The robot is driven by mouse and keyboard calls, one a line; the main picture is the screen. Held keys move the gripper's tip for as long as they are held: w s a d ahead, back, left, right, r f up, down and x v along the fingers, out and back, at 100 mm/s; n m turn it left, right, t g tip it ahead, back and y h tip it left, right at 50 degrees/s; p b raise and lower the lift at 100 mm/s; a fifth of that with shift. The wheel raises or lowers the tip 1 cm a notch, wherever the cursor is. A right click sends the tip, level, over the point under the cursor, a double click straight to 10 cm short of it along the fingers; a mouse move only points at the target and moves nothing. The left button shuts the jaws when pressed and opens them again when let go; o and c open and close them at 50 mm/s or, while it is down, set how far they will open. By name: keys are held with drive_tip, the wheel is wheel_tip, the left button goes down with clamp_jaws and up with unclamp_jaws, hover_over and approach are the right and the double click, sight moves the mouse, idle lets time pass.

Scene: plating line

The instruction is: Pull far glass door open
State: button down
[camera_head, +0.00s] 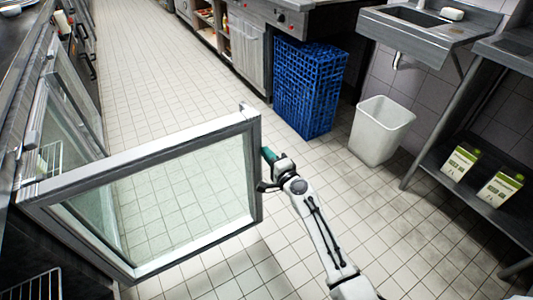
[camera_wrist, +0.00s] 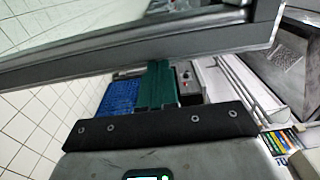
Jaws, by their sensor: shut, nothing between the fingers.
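A metal-framed glass door (camera_head: 140,262) stands swung out from the cabinet at left in the head view, across the aisle. Its frame crosses the top of the wrist view (camera_wrist: 200,42). More glass doors (camera_head: 72,85) show beyond it along the cabinet front; they look closed. My gripper (camera_head: 267,154) is at the outer, free edge of the swung-out door. Its green fingers (camera_wrist: 157,85) are shut together and empty, with tips close to the frame. I cannot tell whether they touch it. The frame hides the fingertips in the wrist view.
A blue crate stack (camera_head: 308,88) and a white bin (camera_head: 381,130) stand on the floor to the right. A sink (camera_head: 425,22) and a steel shelf with two cartons (camera_head: 457,160) line the right wall. The tiled aisle (camera_head: 150,60) beyond the door is clear.

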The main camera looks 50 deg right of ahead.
drive_tip(key=shift+w+d, duration=0.1)
drive_tip(key=shift+w, duration=0.25)
